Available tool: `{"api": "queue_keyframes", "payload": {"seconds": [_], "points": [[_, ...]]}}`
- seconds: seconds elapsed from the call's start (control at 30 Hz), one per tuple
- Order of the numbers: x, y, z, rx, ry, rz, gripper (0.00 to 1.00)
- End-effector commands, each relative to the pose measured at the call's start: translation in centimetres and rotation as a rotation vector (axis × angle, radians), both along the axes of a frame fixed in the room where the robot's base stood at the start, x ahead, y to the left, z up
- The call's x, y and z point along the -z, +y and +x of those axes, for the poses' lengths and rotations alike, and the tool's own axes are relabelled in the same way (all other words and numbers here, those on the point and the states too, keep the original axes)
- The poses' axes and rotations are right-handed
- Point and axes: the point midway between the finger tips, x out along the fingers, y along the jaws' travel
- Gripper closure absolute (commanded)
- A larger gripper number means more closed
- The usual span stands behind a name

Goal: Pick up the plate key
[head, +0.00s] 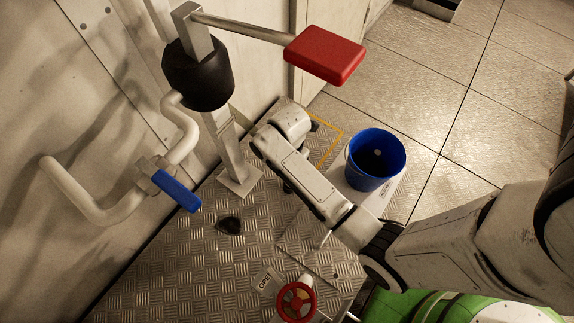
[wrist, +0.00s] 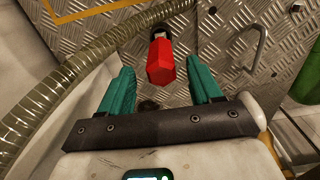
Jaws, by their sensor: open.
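A red faceted handle with a dark loop at its far end, which looks like the plate key (wrist: 161,62), shows in the wrist view against the diamond-pattern metal plate. My gripper (wrist: 160,67) is open, with one teal finger on each side of the red handle. Gaps show between the handle and both fingers. I cannot tell how far the handle reaches between them in depth. In the head view my arm hides the key, and the gripper's fingers are not clear.
A ribbed hose (wrist: 78,72) runs close to the left finger. A metal loop handle (wrist: 262,42) stands at the right. In the head view, a red-ended lever (head: 325,54), a blue bucket (head: 375,160), a blue-handled pipe (head: 176,190) and a red valve wheel (head: 297,300) surround my arm.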

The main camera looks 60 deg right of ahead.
Motion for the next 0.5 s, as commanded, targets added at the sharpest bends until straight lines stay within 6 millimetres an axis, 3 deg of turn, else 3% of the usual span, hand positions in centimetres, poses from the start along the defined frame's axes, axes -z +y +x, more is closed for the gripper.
{"api": "queue_keyframes", "payload": {"seconds": [0.27,0.5], "points": [[1.9,0.1,0.0,0.001,0.0,0.0,0.36],[5.4,0.3,-0.1,0.002,0.002,0.0,0.36]]}}
